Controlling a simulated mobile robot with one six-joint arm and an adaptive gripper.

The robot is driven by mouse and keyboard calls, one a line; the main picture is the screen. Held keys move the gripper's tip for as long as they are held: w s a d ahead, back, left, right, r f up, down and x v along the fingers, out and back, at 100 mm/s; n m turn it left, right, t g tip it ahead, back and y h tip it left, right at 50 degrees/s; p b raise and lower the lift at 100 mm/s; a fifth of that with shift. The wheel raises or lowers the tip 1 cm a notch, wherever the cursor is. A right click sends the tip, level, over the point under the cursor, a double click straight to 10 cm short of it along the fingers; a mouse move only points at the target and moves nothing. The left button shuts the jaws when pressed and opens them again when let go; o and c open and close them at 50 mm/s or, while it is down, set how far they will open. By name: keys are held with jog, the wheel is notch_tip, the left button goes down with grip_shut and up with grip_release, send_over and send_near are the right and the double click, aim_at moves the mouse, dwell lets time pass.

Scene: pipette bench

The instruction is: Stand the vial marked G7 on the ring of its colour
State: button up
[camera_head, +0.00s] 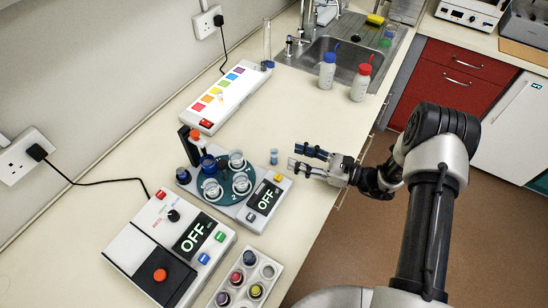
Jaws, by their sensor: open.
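My gripper (296,157) is open and empty, low over the bench near its front edge, with its fingers pointing left. A small vial with a blue top (274,156) stands upright just left of the fingertips, apart from them. A white rack (216,303) at the bottom holds several capped vials, among them a red one (237,278), a yellow one (256,290) and a purple one (222,298). No marking G7 is readable at this size. I cannot make out a coloured ring for certain.
A device with a round green plate (221,168) carrying glass beakers stands left of the gripper, its display reading OFF. A second OFF device (190,243) is nearer. A colour-patch strip (229,97), two wash bottles (327,71) (361,83) and a sink (338,57) lie farther back.

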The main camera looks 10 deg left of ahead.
aim_at(273, 152)
jog(key=a, duration=0.3)
jog(key=shift+w+a, duration=0.1)
jog(key=shift+w, duration=0.2)
jog(key=a, duration=0.1)
jog(key=a+b, duration=0.1)
jog(key=a, duration=0.3)
jog(key=shift+w+f, duration=0.25)
jog(key=shift+f, duration=0.15)
jog(key=shift+a, duration=0.15)
jog(key=shift+w, duration=0.1)
jog(key=shift+c, duration=0.3)
grip_shut()
jog(key=shift+r, duration=0.1)
